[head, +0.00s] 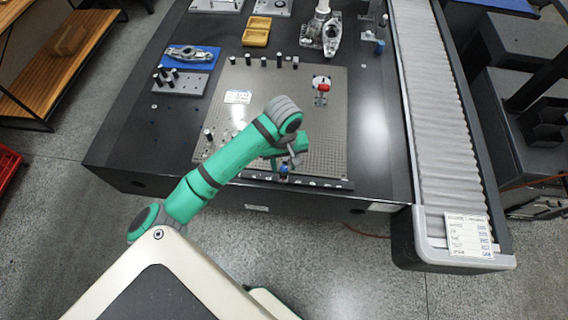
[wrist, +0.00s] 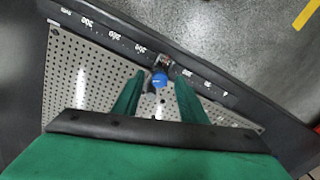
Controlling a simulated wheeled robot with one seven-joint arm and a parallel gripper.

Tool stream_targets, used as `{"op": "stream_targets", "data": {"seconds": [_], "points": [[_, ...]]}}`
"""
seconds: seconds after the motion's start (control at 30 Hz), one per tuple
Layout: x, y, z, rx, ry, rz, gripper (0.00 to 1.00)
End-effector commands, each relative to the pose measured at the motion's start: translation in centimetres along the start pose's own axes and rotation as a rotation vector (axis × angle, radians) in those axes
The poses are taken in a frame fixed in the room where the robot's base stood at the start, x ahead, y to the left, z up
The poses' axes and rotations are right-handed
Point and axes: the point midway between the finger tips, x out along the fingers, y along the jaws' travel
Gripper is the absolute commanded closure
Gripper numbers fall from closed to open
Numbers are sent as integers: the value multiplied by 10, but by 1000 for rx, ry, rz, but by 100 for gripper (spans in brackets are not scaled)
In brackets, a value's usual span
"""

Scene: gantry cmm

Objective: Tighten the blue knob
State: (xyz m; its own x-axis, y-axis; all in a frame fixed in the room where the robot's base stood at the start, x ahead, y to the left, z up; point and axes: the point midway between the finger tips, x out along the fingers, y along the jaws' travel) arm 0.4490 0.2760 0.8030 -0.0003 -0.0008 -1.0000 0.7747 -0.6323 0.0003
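The blue knob (head: 284,169) sits at the front edge of the perforated plate, just below my gripper (head: 286,159) in the head view. In the wrist view the blue knob (wrist: 160,79) shows its round face on a small dark and metallic mount. My gripper (wrist: 159,77) has its two green fingers apart, one on each side of the knob. A gap shows between each finger and the knob, and nothing is held. I cannot tell whether the fingertips reach down to the knob's depth.
The perforated plate (head: 325,140) lies on the black table (head: 130,130). A red-topped fixture (head: 321,88) stands on the plate, with several black posts along its back. A numbered strip (wrist: 107,33) runs along the plate's edge by the knob. A grey roller conveyor (head: 440,100) is at right.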

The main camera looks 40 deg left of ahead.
Motion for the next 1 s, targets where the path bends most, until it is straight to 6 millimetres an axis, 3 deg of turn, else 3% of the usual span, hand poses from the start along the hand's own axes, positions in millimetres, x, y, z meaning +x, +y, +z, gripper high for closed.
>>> {"op": "stream_targets", "data": {"seconds": [0.2,0.37,0.77,1.0], "points": [[0,0,0,-1,0,0,64],[0,0,0,-1,0,0,100],[0,0,0,54,0,1,100],[0,1,0,209,1,2,100]]}}
